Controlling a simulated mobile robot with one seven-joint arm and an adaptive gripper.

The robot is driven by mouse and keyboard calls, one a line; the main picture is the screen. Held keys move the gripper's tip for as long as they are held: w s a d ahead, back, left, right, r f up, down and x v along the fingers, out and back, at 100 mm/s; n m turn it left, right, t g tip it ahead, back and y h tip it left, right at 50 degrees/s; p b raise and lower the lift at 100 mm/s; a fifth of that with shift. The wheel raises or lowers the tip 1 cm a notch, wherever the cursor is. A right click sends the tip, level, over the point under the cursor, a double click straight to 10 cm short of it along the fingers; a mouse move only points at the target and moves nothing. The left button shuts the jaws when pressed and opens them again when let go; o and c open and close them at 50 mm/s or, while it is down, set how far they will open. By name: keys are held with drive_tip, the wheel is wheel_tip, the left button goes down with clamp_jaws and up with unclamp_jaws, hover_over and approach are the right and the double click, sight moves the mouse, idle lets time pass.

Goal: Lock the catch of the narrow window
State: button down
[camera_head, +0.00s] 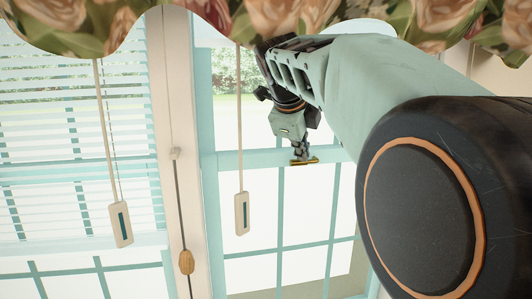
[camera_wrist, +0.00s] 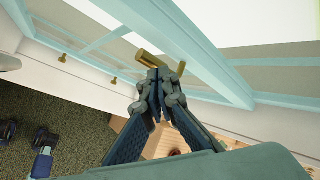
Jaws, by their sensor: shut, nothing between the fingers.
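The narrow window (camera_head: 281,205) has a teal frame and thin glazing bars in the head view. Its brass catch (camera_head: 305,161) sits on the horizontal meeting rail. In the wrist view the catch shows as a brass lever (camera_wrist: 151,60) with a smaller brass piece at its right. My gripper (camera_head: 298,151) is shut and empty, right at the catch. In the wrist view its fingertips (camera_wrist: 159,84) are together just beside the lever. I cannot tell whether they touch it. The fingers hide part of the catch's base.
A blind cord with a pale tassel (camera_head: 242,214) hangs left of my gripper. A floral valance (camera_head: 60,25) hangs across the top. Another window with a slatted blind (camera_head: 75,130) stands at the left. Small brass fittings (camera_wrist: 63,58) show low on the frame.

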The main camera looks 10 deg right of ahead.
drive_tip(key=shift+d, duration=0.45)
drive_tip(key=v, duration=1.2)
